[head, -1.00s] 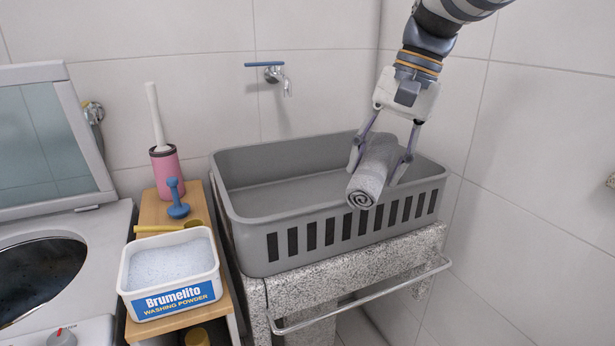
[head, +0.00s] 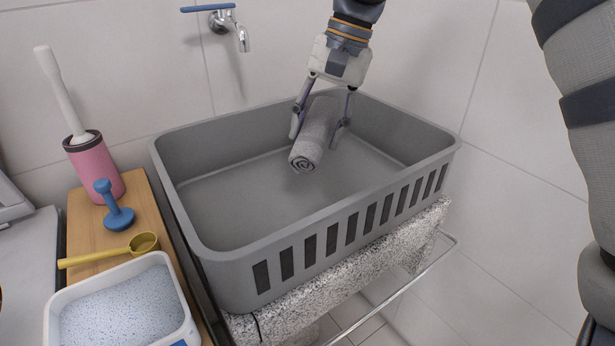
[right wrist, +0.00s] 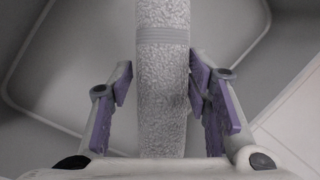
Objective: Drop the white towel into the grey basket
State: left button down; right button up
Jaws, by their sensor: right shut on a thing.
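The towel (head: 311,138) is a rolled cloth that looks light grey to white, with a spiral end toward the camera. My right gripper (head: 320,129) is shut on it, one finger on each side. The grey basket (head: 345,229) stands on a stone ledge, and the towel is over its inside, held within the rim outline. The right wrist view shows the towel (right wrist: 163,85) between the two fingers (right wrist: 163,110), with the basket's floor and walls behind it. I cannot tell whether the towel touches the basket floor. My left gripper is not in view.
A wooden shelf (head: 92,232) left of the basket carries a pink brush holder (head: 95,167), a blue stamper-like object (head: 113,207), a yellow scoop (head: 143,243) and a washing powder tub (head: 128,310). A tap (head: 227,24) juts from the wall behind. The basket floor looks empty.

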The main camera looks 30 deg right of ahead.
jog(key=o, duration=1.2)
jog(key=shift+o, duration=0.2)
jog(key=v, duration=1.2)
